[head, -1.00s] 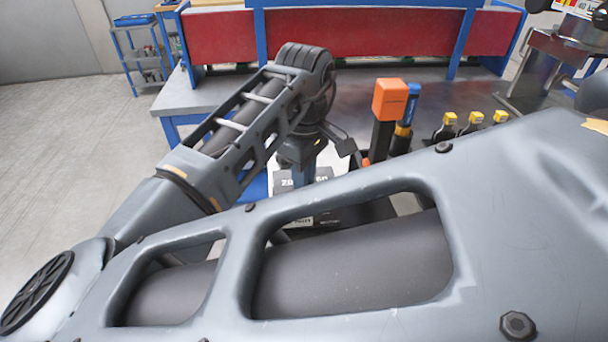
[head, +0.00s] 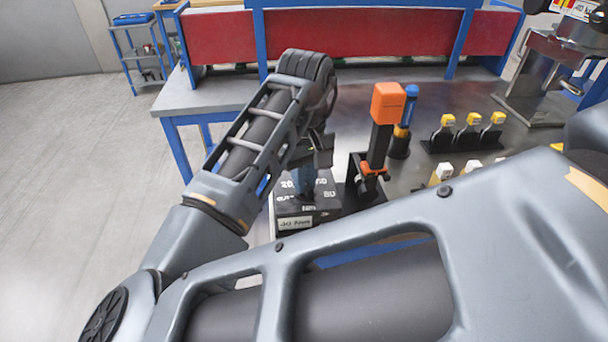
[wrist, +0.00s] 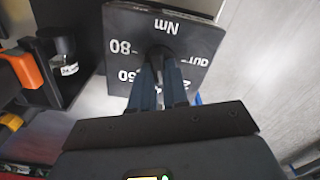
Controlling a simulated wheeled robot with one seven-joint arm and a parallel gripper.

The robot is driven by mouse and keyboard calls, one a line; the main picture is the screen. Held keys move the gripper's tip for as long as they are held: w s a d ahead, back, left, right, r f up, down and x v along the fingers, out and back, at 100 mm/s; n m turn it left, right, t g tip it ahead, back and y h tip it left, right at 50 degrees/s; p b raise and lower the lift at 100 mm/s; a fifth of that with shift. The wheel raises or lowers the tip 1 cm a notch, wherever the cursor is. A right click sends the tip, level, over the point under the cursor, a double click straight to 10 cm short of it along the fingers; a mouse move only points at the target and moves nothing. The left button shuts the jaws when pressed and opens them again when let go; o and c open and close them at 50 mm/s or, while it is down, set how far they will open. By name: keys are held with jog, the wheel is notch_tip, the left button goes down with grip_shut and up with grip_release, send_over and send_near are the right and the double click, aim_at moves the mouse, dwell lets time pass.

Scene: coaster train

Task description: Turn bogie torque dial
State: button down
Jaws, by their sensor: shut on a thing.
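The torque dial box (head: 295,222) is a dark block with white markings, standing at the left part of the metal bench. It also shows in the wrist view (wrist: 200,42), where its face reads "Nm", "80", "60" and "OUT". My gripper (wrist: 160,62) is over the middle of that face, its two blue fingers shut on the dark dial knob (wrist: 158,50). The fingers hide most of the knob and part of the scale. In the head view my gripper (head: 306,180) points down onto the box, and my wrist covers the knob.
An orange-headed tool (head: 388,103) stands in a black holder just right of the box, with a blue-handled tool (head: 408,108) beyond it. Yellow-topped items (head: 470,130) stand in a rack further right. Red panels (head: 360,45) close off the back.

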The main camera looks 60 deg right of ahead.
jog(key=shift+s+d+m, duration=0.1)
jog(key=shift+m, duration=2)
jog(key=c, duration=1.1)
grip_release()
notch_tip(320, 180, up, 8)
jog(key=shift+f, duration=0.1)
